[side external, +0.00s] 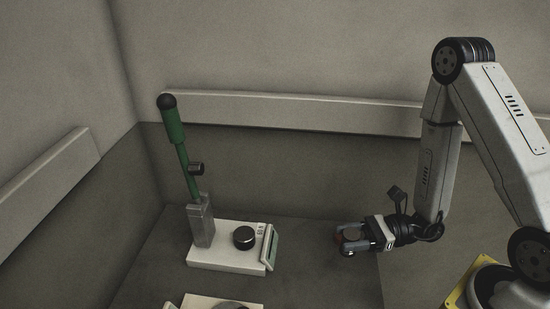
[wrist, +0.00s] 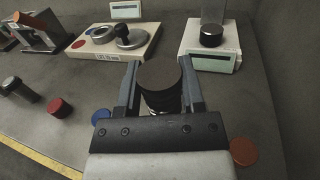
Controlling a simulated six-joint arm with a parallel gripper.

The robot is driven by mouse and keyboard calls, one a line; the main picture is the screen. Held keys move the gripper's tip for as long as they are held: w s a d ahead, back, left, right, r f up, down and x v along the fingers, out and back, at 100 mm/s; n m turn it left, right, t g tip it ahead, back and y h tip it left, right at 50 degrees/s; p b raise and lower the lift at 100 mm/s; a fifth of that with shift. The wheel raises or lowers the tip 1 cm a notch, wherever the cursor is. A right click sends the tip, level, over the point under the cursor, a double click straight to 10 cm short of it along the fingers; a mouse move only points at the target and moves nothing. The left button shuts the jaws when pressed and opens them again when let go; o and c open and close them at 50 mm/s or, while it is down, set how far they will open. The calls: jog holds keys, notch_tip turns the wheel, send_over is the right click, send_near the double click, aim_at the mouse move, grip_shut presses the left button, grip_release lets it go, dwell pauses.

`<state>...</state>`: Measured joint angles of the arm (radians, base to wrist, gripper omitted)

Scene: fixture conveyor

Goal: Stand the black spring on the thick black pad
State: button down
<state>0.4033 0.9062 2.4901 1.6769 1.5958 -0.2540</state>
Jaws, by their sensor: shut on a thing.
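The black spring (wrist: 160,98) is between the fingers of my gripper (wrist: 158,80) in the wrist view, upright with its flat round top facing the camera and stacked coils below. My gripper is shut on it; the gripper also shows in the side view (side external: 352,240), held to the right of the white press base. A thick black round pad (side external: 243,238) sits on that white base, right of the press column. It also shows in the wrist view (wrist: 211,36), ahead and to the right of the gripper, apart from the spring. The spring's lower end is partly hidden by the gripper.
The press (side external: 202,220) has a tall green-handled lever (side external: 174,126) rising at its left. Another white fixture (wrist: 118,43) stands left of it. Red (wrist: 60,107), blue (wrist: 101,116) and orange (wrist: 243,152) discs lie on the grey table. Dark cylinders (wrist: 18,88) stand far left.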

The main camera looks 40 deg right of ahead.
jog(key=shift+w+f, duration=0.1)
jog(key=shift+w, duration=0.35)
jog(key=w+a+n+g+y, duration=0.1)
jog(key=w+a+n+g, duration=0.2)
jog(key=w, duration=0.7)
notch_tip(320, 180, up, 5)
jog(key=g+y, duration=0.1)
jog(key=g, duration=0.2)
send_over(243, 234)
jog(key=shift+n, duration=0.4)
jog(key=shift+f, duration=0.15)
jog(key=shift+f, duration=3.2)
jog(key=shift+f, duration=0.65)
jog(key=shift+c, duration=0.6)
grip_release()
